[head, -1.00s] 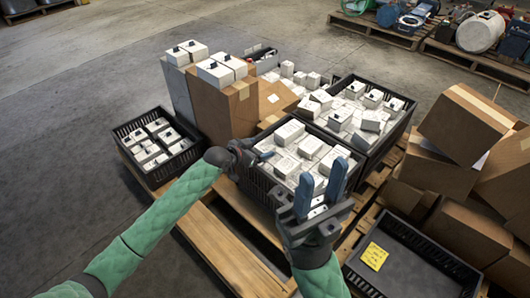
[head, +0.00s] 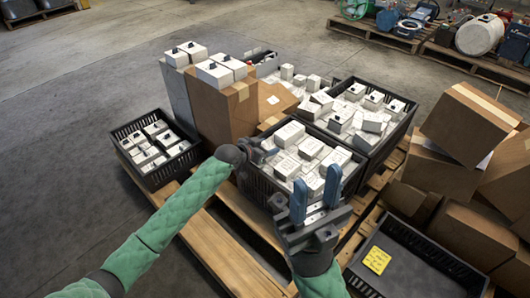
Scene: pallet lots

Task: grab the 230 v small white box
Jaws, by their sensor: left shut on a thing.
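Several small white boxes (head: 310,147) lie loosely in the front black crate (head: 254,184) on the wooden pallet. My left gripper (head: 268,152) reaches over the left rim of this crate and is shut on a small white box at its left side. The jaws and wrist hide most of that box, and no 230 V print can be read on it. My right gripper (head: 316,194) is open and empty, its two blue fingers pointing up in front of the crate's near right corner.
A second black crate (head: 386,142) of white boxes stands behind, and a smaller crate (head: 156,176) is at left. Cardboard boxes (head: 222,108) bearing white switch boxes stand at the back. An empty black tray (head: 415,262) with a yellow note lies at right, near stacked cartons (head: 465,125).

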